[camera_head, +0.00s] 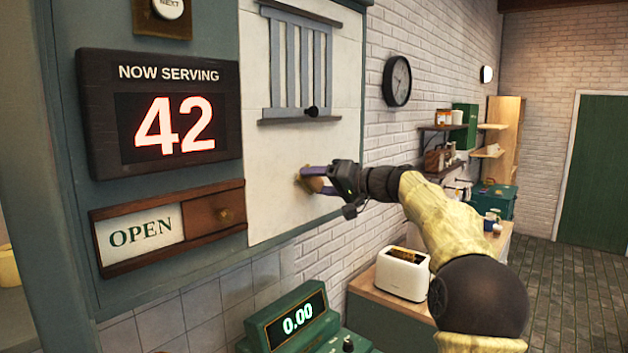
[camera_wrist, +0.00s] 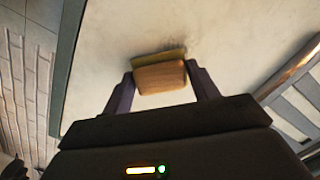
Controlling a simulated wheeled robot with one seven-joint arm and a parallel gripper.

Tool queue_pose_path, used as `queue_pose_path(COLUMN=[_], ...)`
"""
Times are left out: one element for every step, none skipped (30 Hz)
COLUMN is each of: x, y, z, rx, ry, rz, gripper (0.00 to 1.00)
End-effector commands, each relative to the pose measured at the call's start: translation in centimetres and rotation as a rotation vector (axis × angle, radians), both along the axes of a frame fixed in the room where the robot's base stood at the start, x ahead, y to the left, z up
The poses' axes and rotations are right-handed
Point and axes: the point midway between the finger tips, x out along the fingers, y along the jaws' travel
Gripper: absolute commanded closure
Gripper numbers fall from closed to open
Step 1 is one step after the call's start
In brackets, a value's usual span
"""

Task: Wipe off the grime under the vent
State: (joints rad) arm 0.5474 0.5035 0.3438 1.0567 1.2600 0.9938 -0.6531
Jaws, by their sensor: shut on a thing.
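The vent (camera_head: 298,68), a grey-blue slatted grille with a dark knob, is set in the upper part of a cream panel (camera_head: 278,205). My gripper (camera_head: 313,182) is below the vent at the panel's lower right, its purple fingers shut on a tan wiping block (camera_wrist: 160,77) with a yellowish pad. In the wrist view my gripper (camera_wrist: 160,74) grips the block on both sides, and the pad edge lies against or very near the panel. A faint grey smudge (camera_wrist: 178,46) shows on the panel just beyond the pad. Any grime under the block is hidden.
A "NOW SERVING 42" display (camera_head: 160,115) and an OPEN sign (camera_head: 165,225) with a brown slider are left of the panel. Below are a green register (camera_head: 290,318) and a white toaster (camera_head: 402,274) on a counter. A clock (camera_head: 397,80) hangs right.

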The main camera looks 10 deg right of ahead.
Motion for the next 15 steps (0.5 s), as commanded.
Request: queue_pose_path(x=[0.26, 0.34, 0.41, 0.44, 0.46, 0.46, 0.45, 0.45, 0.44, 0.44, 0.43, 0.44, 0.46, 0.48, 0.51], y=[-0.28, -0.38, -0.48, -0.51, -0.53, -0.53, -0.52, -0.51, -0.51, -0.51, -0.50, -0.48, -0.47, -0.46, -0.44], z=[0.15, 0.15, 0.12, 0.08, 0.05, 0.01, -0.01, -0.01, -0.02, -0.02, -0.02, -0.06, -0.13, -0.19, -0.21], rx=[0.001, 0.000, 0.000, 0.000, 0.000, 0.000, 0.000, 0.000, 0.000, 0.000, 0.000, 0.001, 0.001, 0.001, 0.000], ry=[0.001, -0.001, -0.001, -0.001, -0.001, 0.000, 0.000, 0.000, 0.000, 0.000, 0.000, 0.000, 0.000, 0.000, -0.001], rz=[0.000, -0.001, -0.001, -0.001, -0.001, 0.000, 0.000, 0.000, 0.000, 0.000, 0.000, 0.001, 0.001, 0.001, 0.001], gripper=[0.59, 0.59, 0.59, 0.59, 0.59, 0.59, 0.59, 0.59, 0.59, 0.59, 0.59, 0.59, 0.59, 0.59, 0.59])
